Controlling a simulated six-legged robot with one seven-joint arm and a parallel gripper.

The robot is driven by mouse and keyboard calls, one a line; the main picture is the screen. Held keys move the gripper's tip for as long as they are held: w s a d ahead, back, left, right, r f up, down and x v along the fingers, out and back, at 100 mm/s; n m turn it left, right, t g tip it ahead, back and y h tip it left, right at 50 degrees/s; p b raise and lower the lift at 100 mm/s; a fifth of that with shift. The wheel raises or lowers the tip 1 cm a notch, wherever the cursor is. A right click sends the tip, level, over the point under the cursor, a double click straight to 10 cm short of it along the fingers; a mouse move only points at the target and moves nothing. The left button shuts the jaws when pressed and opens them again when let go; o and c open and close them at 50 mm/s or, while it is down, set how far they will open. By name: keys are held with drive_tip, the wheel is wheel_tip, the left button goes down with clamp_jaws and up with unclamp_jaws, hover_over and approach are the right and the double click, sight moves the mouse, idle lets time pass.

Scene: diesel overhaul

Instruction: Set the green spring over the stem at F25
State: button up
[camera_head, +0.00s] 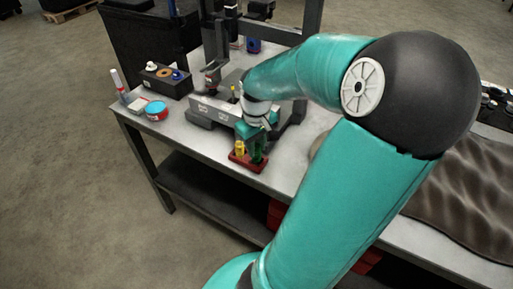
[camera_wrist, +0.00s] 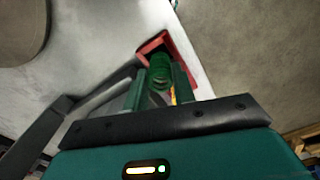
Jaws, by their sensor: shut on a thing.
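The green spring (camera_wrist: 160,72) sits between the two fingers of my gripper (camera_wrist: 161,80) in the wrist view, and the gripper is shut on it. In the head view my gripper (camera_head: 256,150) points down at the red tray (camera_head: 240,164) near the table's front edge, with the green spring (camera_head: 257,158) low between its fingers. I cannot tell whether the spring touches the tray. A yellow spring (camera_head: 240,148) stands on the tray just left of the gripper. The grey block (camera_head: 213,112) lies behind the gripper. The stem at F25 cannot be made out.
A dark box (camera_head: 165,80) with small parts on top stands at the back left. A dark upright fixture (camera_head: 216,55) rises behind the block. Bare table lies left of the tray.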

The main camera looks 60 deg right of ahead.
sight(256, 145)
drive_tip(key=shift+r, duration=4)
drive_tip(key=shift+w+r, duration=0.1)
